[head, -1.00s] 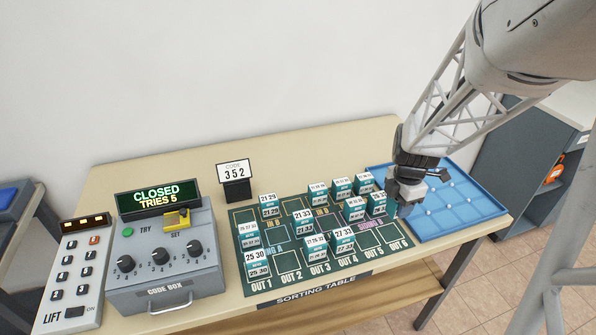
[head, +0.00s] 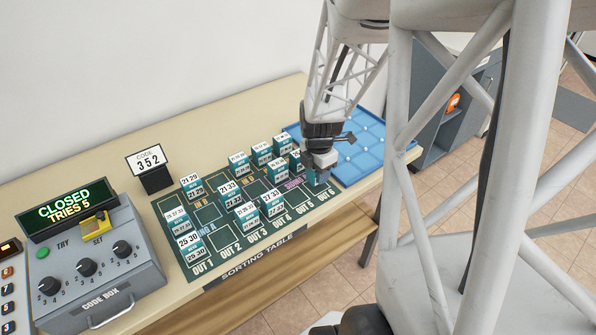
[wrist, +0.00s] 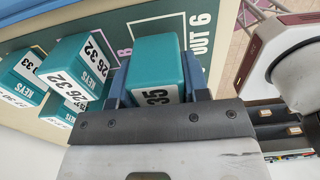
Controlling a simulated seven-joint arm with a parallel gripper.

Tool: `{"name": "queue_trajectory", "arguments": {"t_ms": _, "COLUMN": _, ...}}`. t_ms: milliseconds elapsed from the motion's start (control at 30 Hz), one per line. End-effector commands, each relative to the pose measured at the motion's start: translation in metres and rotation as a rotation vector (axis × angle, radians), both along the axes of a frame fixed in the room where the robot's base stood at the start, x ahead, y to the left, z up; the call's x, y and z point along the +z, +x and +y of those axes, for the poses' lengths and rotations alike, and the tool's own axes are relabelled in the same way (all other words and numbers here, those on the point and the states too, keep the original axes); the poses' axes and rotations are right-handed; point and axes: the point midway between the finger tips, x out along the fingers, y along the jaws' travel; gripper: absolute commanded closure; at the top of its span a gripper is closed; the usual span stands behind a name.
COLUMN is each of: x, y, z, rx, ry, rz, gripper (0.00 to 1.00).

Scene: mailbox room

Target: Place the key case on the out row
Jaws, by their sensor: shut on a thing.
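My gripper (head: 318,172) is shut on a teal key case (wrist: 155,58) with a white label that reads 35 at its visible end. The case sits between the fingers over the right end of the green mat (head: 228,237), close beside the OUT 6 mark (wrist: 200,38). I cannot tell whether its base touches the mat. In the head view my gripper hides most of it. The out row, marked OUT 1 to OUT 6, runs along the mat's front edge. A key case (head: 191,250) stands at OUT 1, and others stand further right.
Several teal key cases (head: 230,193) stand on the mat, some close left of my gripper. A blue tray (head: 362,150) lies to the right. The code box (head: 88,265) reads CLOSED, TRIES 5. A card (head: 150,160) reads CODE 352.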

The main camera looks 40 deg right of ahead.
Motion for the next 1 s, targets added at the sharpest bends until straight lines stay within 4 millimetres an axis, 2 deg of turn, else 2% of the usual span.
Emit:
{"name": "queue_trajectory", "arguments": {"t_ms": 100, "x": -0.014, "y": 0.000, "z": 0.000, "rx": 0.000, "ry": 0.001, "rz": 0.002, "gripper": 0.83}}
{"name": "queue_trajectory", "arguments": {"t_ms": 200, "x": -0.020, "y": 0.000, "z": 0.000, "rx": 0.000, "ry": 0.001, "rz": 0.001, "gripper": 0.83}}
{"name": "queue_trajectory", "arguments": {"t_ms": 667, "x": -0.024, "y": 0.000, "z": 0.000, "rx": 0.000, "ry": 0.000, "rz": 0.000, "gripper": 0.83}}
{"name": "queue_trajectory", "arguments": {"t_ms": 700, "x": -0.023, "y": 0.000, "z": 0.000, "rx": 0.000, "ry": 0.000, "rz": 0.000, "gripper": 0.53}}
{"name": "queue_trajectory", "arguments": {"t_ms": 800, "x": -0.023, "y": 0.000, "z": 0.000, "rx": 0.000, "ry": 0.000, "rz": 0.000, "gripper": 0.38}}
{"name": "queue_trajectory", "arguments": {"t_ms": 867, "x": -0.023, "y": 0.000, "z": 0.000, "rx": 0.000, "ry": 0.000, "rz": 0.000, "gripper": 0.32}}
{"name": "queue_trajectory", "arguments": {"t_ms": 1000, "x": -0.023, "y": 0.000, "z": 0.000, "rx": 0.000, "ry": 0.000, "rz": 0.000, "gripper": 0.32}}
